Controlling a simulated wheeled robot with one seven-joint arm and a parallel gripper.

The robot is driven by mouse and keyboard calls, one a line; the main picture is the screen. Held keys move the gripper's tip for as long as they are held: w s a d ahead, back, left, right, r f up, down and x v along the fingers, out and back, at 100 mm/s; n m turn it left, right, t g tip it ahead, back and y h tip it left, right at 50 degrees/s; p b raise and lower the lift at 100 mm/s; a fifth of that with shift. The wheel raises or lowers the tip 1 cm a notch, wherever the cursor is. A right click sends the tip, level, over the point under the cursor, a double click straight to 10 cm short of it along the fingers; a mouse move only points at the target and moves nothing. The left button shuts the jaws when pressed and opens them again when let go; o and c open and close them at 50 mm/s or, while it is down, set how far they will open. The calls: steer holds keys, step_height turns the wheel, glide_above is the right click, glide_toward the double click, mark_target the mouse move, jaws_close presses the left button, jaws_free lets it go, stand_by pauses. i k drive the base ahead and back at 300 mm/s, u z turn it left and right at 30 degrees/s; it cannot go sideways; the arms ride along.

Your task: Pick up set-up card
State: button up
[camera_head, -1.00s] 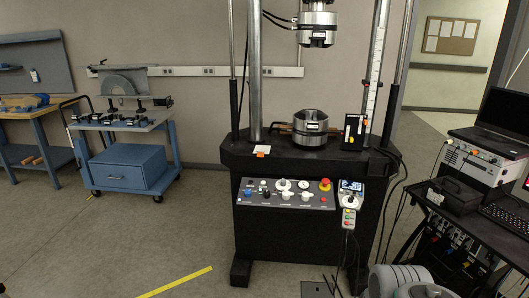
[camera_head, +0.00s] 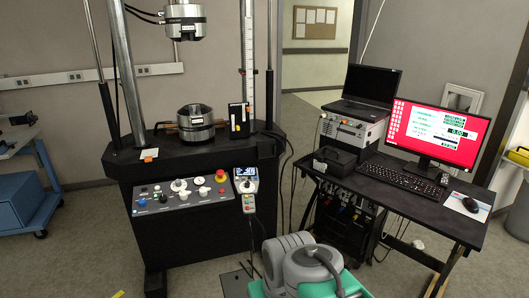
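A small white card with an orange patch (camera_head: 149,155) lies flat on the left front part of the black testing machine's table (camera_head: 228,151). I cannot read any print on it, so I cannot tell for certain that it is the set-up card. My gripper is not in view. Grey and green links of my arm show at the bottom centre, well below and to the right of the card.
The machine's control panel (camera_head: 181,195) and hand pendant (camera_head: 247,189) are below the card. A round lower grip (camera_head: 196,132) stands behind it to the right. A black desk (camera_head: 410,200) with a monitor (camera_head: 437,126), keyboard (camera_head: 403,178) and laptop (camera_head: 369,88) fills the right. Open floor lies at lower left.

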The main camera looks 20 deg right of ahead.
mark_target(148, 154)
steer(key=u, duration=0.4)
steer(key=i, duration=2.9)
steer(key=u, duration=2.8)
